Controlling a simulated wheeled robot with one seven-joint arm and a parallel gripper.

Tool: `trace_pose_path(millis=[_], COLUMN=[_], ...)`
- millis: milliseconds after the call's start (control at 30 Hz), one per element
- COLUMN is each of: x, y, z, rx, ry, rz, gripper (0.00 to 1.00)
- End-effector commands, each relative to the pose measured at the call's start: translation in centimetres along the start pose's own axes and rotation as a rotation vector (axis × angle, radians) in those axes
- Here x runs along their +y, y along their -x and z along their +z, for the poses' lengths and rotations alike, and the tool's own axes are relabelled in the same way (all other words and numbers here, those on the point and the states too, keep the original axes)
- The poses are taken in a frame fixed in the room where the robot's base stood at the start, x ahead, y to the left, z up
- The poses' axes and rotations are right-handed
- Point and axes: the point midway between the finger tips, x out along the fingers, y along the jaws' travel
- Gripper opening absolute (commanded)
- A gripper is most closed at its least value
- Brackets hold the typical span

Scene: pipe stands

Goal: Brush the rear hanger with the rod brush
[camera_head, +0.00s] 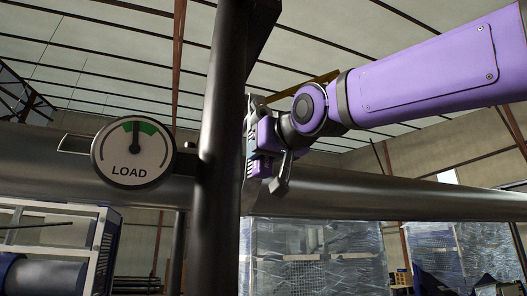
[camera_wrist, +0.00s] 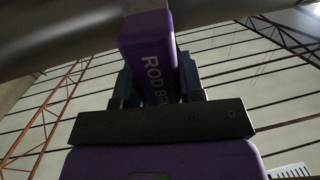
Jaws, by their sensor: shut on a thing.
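The rod brush (camera_wrist: 150,58) is a purple block with white lettering, upright between the jaws in the wrist view. My gripper (camera_wrist: 158,90) is shut on it. In the head view my gripper (camera_head: 268,165) is just right of a dark vertical post, at the height of the big horizontal pipe, and the post hides part of it. The brush's far end meets the dark pipe in the wrist view; I cannot tell whether it touches. I cannot tell which part is the rear hanger.
A dark vertical post (camera_head: 222,150) stands in front, close to my gripper. A large grey pipe (camera_head: 400,197) runs across behind it. A round LOAD gauge (camera_head: 133,152) is at left. Wrapped pallets (camera_head: 315,255) stand below the pipe, and a white-framed rack (camera_head: 100,250) is at lower left.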

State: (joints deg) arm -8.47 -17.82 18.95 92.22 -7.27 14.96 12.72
Motion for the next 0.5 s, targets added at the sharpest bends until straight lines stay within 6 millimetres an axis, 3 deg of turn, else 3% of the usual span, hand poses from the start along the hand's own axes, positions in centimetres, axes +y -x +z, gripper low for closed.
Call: trace_pose_path(millis=[500], x=[2.0], y=[0.2], z=[0.1], rx=[-0.001], ry=[-0.001], rz=[0.001], gripper=[0.17])
